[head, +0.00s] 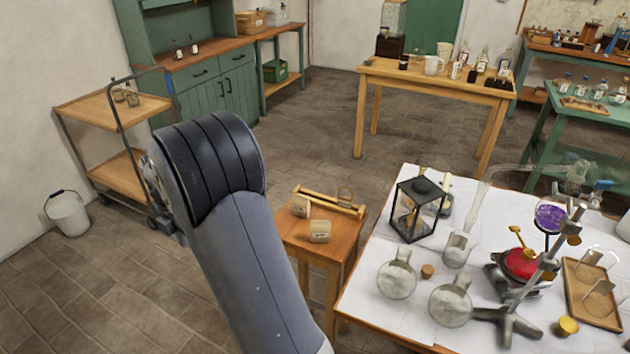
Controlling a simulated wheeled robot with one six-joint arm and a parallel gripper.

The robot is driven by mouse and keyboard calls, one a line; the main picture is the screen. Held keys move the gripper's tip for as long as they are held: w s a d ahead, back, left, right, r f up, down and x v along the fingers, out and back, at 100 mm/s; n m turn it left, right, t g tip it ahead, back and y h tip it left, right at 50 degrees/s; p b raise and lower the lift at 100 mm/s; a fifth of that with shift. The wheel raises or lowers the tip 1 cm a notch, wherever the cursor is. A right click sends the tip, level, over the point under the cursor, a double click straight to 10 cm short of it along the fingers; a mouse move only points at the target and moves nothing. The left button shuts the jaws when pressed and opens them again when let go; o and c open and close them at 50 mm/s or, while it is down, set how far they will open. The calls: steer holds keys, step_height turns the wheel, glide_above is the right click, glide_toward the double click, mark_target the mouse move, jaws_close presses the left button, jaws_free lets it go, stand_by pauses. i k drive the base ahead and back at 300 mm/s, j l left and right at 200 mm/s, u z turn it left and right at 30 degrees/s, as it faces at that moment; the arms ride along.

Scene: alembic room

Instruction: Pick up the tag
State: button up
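Two small pale tag-like pieces with dark writing stand on the small wooden side table (328,250) in the middle of the head view. One tag-like piece (300,207) is near the table's left edge. The other tag-like piece (320,232) is nearer its front. I cannot tell which is the task's tag. My grey arm rises from the bottom, left of this table, and bends over at its black joint cover. My gripper does not show clearly; the arm hides what lies behind it.
A wooden bar or rack (330,200) lies along the side table's back. A white-covered bench (385,265) with a lantern (418,210) and several glass flasks stands close on the right. A wooden cart (85,110) and bucket (67,213) stand left. Floor between is clear.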

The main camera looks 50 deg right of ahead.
mark_target(344, 202)
steer(key=i+l, duration=0.1)
steer(key=i, duration=1.55)
steer(key=i+z, duration=0.1)
steer(key=z, duration=0.3)
steer(key=i+z, duration=0.15)
steer(key=z, duration=0.2)
steer(key=i+j+z, duration=0.1)
steer(key=z, duration=2.4)
